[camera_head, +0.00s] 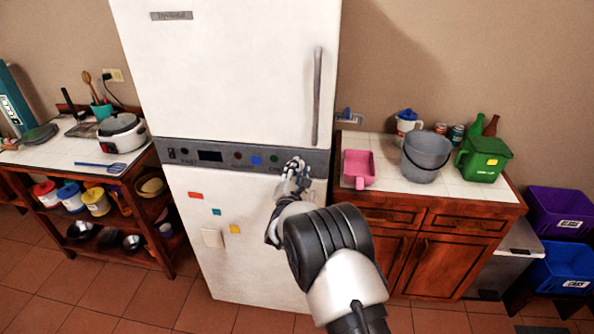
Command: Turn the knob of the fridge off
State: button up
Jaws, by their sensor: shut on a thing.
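The white fridge (240,80) stands upright in the middle of the head view. A grey control panel (222,163) runs across it between the upper and lower doors, with a dark display (210,156) and several small knobs or buttons. A blue one (256,160) shows just left of my gripper, and a dark red one (237,155) is further left. My gripper (296,166) is at the right part of the panel, its fingers shut at the panel face. The fingers and wrist hide what they hold, which appears to be a knob there.
A vertical handle (317,95) rises on the upper door above my gripper. A tiled counter (400,200) with a pink container (358,168), grey bucket (425,155) and green bin (483,160) stands right. A shelf table with a rice cooker (122,133) stands left.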

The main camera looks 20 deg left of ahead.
dwell(0.4)
jog(key=o, duration=1.1)
jog(key=shift+s, duration=0.1)
jog(key=v, duration=1.1)
jog(key=shift+s+d, duration=0.1)
jog(key=shift+s, duration=0.25)
